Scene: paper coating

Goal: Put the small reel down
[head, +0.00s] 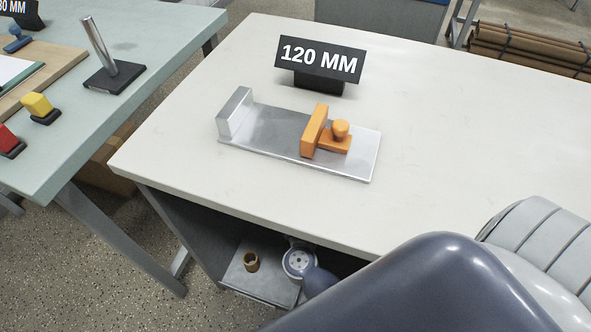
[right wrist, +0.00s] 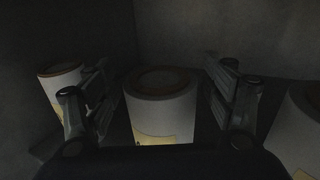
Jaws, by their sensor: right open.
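In the right wrist view, a pale reel (right wrist: 162,112) with a brown rim around its top stands upright in a dark space. A yellow label shows low on its side. My right gripper (right wrist: 162,85) is open, with one finger on each side of this reel. Dark gaps show between the reel and both fingers, so I see no contact. In the head view my right arm reaches down at the front of the white table, and its gripper is hidden there. My left gripper is in neither view. I cannot tell which reel is the small one.
A second pale reel (right wrist: 60,88) stands left, and another (right wrist: 302,130) is cut off at right. A shelf (head: 262,283) under the white table (head: 460,150) holds a small brown ring (head: 251,262). On top are a "120 MM" sign (head: 319,60) and a metal fixture (head: 268,130).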

